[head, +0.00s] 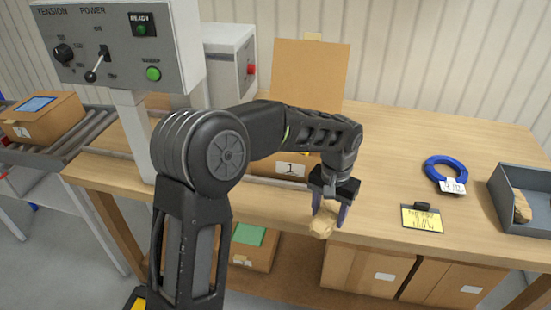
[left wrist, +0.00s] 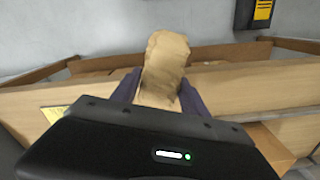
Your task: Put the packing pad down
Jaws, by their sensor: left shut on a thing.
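The packing pad (head: 323,223) is a crumpled tan paper wad. My left gripper (head: 329,209) is shut on it and holds it at the front edge of the wooden bench, over or just in front of it; the exact height cannot be told. In the left wrist view the pad (left wrist: 163,68) stands up between the two dark fingers (left wrist: 160,90). My right gripper is in neither view.
A grey bin (head: 527,222) at the right holds a similar tan wad (head: 522,206). A blue ring (head: 443,170) with a tag and a yellow-labelled clipboard (head: 422,216) lie on the bench (head: 390,140). An open carton (head: 310,75) marked 1 is behind my arm.

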